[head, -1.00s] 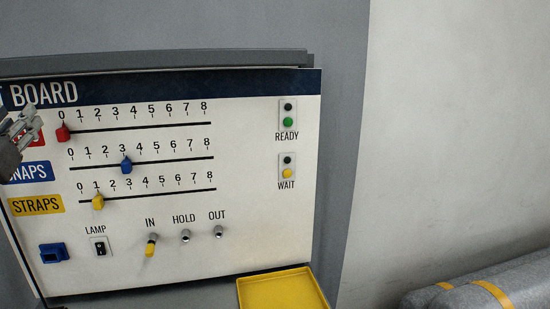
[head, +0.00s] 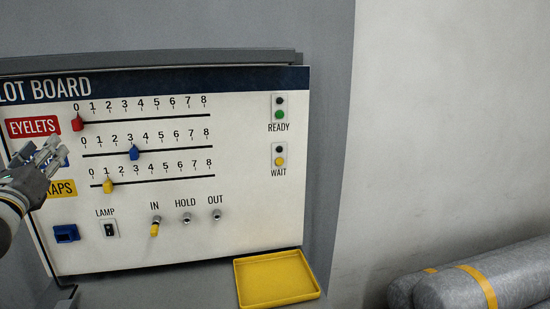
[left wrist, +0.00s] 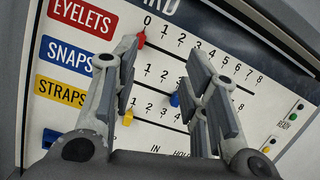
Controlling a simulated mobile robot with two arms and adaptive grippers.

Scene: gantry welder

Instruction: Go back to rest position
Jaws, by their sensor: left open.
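My left gripper (head: 46,160) is open and empty in front of the board's left side, covering the SNAPS label and part of STRAPS. In the left wrist view its two fingers (left wrist: 164,68) stand apart, with the board behind them. The board (head: 255,215) has three sliders. The red EYELETS knob (head: 77,124) is at 0. The blue SNAPS knob (head: 134,153) is at 3. The yellow STRAPS knob (head: 108,186) is at 1. My right gripper is not in view.
A yellow tray (head: 277,298) sits below the board. A lamp switch (head: 110,229), a yellow-tipped plug (head: 155,227) at IN, and READY (head: 279,106) and WAIT (head: 279,154) lights are on the board. Grey rolls (head: 510,278) lie at the lower right. The wall right of the board is clear.

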